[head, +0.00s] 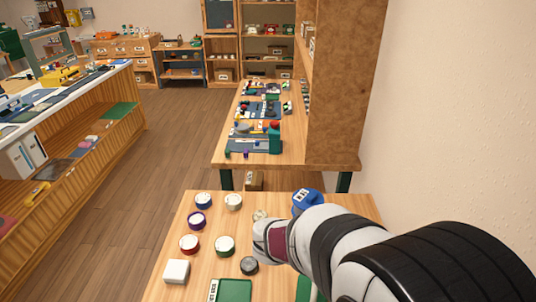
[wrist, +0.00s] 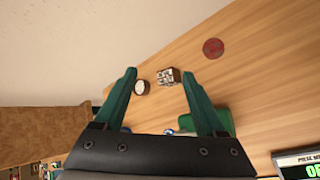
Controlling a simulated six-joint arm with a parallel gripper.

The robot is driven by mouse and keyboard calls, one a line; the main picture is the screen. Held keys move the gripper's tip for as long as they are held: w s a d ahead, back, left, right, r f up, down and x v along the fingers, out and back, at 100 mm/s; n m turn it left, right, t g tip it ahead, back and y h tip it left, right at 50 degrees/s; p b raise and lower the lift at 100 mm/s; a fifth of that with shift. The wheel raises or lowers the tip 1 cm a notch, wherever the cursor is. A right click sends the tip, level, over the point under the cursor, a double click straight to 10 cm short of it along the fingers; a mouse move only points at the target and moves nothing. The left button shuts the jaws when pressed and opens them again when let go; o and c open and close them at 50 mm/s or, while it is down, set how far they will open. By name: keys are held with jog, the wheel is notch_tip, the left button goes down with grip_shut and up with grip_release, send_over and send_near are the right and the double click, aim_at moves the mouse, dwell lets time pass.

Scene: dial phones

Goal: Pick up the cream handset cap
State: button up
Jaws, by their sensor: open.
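In the head view, a round cap with a cream-white rim and pale top (head: 233,201) stands at the back of the near wooden table (head: 168,291); it looks like the cream handset cap. My gripper (wrist: 158,73) shows in the wrist view with its two teal fingers wide apart and nothing held. Beyond the fingertips in that view lie a dark-rimmed round piece with a white top (wrist: 141,87) and a small dark block with a pale top (wrist: 168,77). I cannot make out the cream cap there. The fingers are not clear in the head view.
A dark round piece (head: 249,265), a white box (head: 176,271) and a blue object (head: 305,201) are also there. A cluttered bench (head: 235,158) stands behind.

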jog(key=w+a+f+n+t+y, duration=0.1)
jog(key=w+a+f+n+t, duration=0.3)
jog(key=w+a+n, duration=0.3)
jog(key=w+a+f+n+t+y, duration=0.1)
jog(key=w+a+f+n+t, duration=0.3)
jog(key=w+a+n, duration=0.3)
jog(key=w+a+f+n+t+y, duration=0.1)
jog(key=a+f+n, duration=0.1)
jog(key=a, duration=0.1)
jog(key=a+f+n+y, duration=0.2)
jog(key=a+n, duration=0.1)
jog(key=a, duration=0.1)
jog(key=w+a+f+n+t+y, duration=0.1)
jog(key=a+f+n, duration=0.1)
jog(key=a+f, duration=0.1)
jog(key=shift+w+a+f+t+y, duration=0.1)
jog(key=shift+w+a+t+y, duration=0.2)
jog(key=shift+w+a+y, duration=0.1)
jog(key=shift+n, duration=0.3)
jog(key=x, duration=0.9)
jog(key=shift+w+d+f, duration=0.2)
jog(key=x, duration=0.5)
jog(key=shift+w+d, duration=0.1)
jog(key=shift+w, duration=0.25)
jog(key=c, duration=1)
